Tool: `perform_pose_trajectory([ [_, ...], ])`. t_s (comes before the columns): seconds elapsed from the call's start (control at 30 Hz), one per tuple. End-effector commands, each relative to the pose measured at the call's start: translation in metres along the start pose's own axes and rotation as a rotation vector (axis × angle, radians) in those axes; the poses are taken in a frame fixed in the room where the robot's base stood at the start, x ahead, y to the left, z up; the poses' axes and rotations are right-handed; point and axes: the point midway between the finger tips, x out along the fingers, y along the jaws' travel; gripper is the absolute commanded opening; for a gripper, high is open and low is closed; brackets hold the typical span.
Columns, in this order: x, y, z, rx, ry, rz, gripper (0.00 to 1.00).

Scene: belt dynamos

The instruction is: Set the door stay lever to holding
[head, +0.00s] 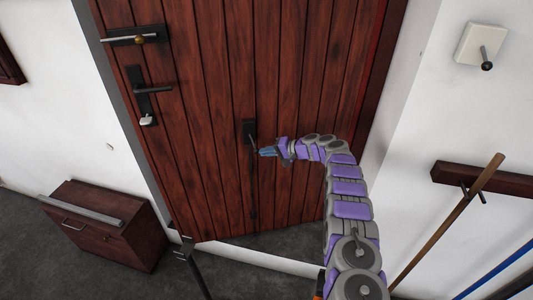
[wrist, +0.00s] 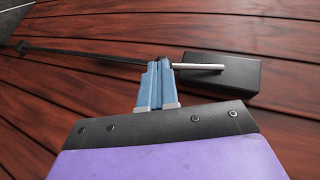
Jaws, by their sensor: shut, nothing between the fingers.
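The door stay is a black block (head: 249,128) on the dark red plank door (head: 220,80), with a thin black rod running down the door below it. In the wrist view the block (wrist: 228,72) carries a short silver lever (wrist: 205,66), and the black rod (wrist: 95,54) runs off to the upper left. My gripper (head: 266,152) has its blue fingers together and empty, just below and right of the block in the head view. In the wrist view the fingertips (wrist: 160,66) are at the silver lever's near end; I cannot tell whether they touch it.
A black handle (head: 152,90) and a bolt fitting (head: 134,36) are on the door's left side. A dark wooden chest (head: 105,226) stands at lower left. On the right wall are a white plate with a lever (head: 482,45) and a rack holding a wooden pole (head: 450,222).

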Motion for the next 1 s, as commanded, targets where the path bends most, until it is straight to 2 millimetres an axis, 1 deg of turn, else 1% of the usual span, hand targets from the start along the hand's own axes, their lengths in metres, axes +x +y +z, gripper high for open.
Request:
perform_pose_trajectory([
  [0.13,-0.003,0.000,0.000,0.000,0.001,0.000,0.00],
  [0.23,-0.012,-0.002,-0.001,0.000,0.002,0.001,0.00],
  [0.37,-0.032,-0.003,-0.001,0.001,0.002,0.000,0.00],
  [0.5,-0.062,-0.002,-0.002,0.002,0.005,0.000,0.00],
  [0.7,-0.098,-0.001,-0.002,0.000,0.002,0.000,0.00],
  [0.83,-0.112,0.000,-0.002,0.001,0.001,0.001,0.00],
  [1.0,-0.119,0.002,-0.001,0.002,0.000,0.001,0.00],
])
